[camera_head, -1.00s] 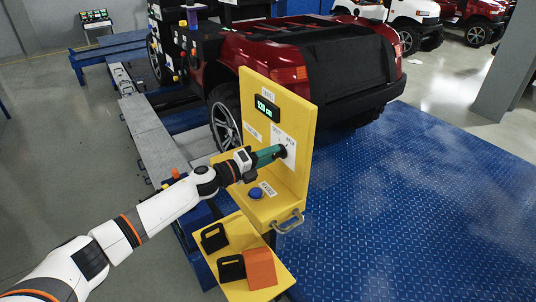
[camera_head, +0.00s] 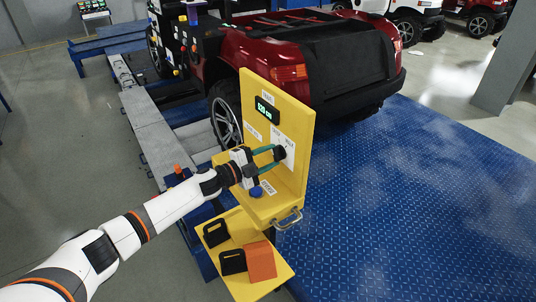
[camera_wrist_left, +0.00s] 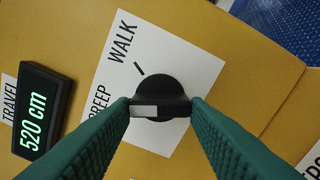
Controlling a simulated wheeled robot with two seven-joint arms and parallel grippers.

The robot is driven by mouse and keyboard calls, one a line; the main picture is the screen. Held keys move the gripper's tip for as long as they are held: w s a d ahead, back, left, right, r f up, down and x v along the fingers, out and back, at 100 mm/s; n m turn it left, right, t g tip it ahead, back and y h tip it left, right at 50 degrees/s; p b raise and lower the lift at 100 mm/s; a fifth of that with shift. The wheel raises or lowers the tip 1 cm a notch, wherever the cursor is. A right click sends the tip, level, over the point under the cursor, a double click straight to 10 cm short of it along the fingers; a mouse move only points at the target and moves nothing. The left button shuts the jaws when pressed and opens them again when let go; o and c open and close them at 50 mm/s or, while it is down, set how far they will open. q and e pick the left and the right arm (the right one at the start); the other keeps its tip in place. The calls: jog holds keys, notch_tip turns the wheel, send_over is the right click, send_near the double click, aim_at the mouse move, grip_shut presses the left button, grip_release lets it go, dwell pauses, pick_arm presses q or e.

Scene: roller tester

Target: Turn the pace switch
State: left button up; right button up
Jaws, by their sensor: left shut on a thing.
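The pace switch (camera_wrist_left: 160,92) is a round black knob with a raised bar and a pale mark on the bar's left part. It sits on a white plate (camera_wrist_left: 190,60) lettered WALK and CREEP, with a short black line by the knob's upper left edge. My left gripper (camera_wrist_left: 160,108) is shut on the bar, one teal fingertip at each end. In the head view the left gripper (camera_head: 277,155) reaches the knob on the yellow panel (camera_head: 300,120). The fingers hide part of CREEP. My right gripper is not in view.
A display (camera_wrist_left: 37,108) on the panel reads 520 cm. A blue button (camera_head: 256,192) and a metal handle (camera_head: 288,219) are below. An orange block (camera_head: 261,262) and black holders lie on the yellow shelf. A red car (camera_head: 270,50) stands behind.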

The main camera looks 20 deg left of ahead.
pick_arm(q)
jog(key=shift+n, duration=0.6)
jog(key=o, duration=1)
jog(key=shift+b+v, duration=1.95)
jog(key=shift+v, duration=4.1)
jog(key=shift+w+f, duration=0.1)
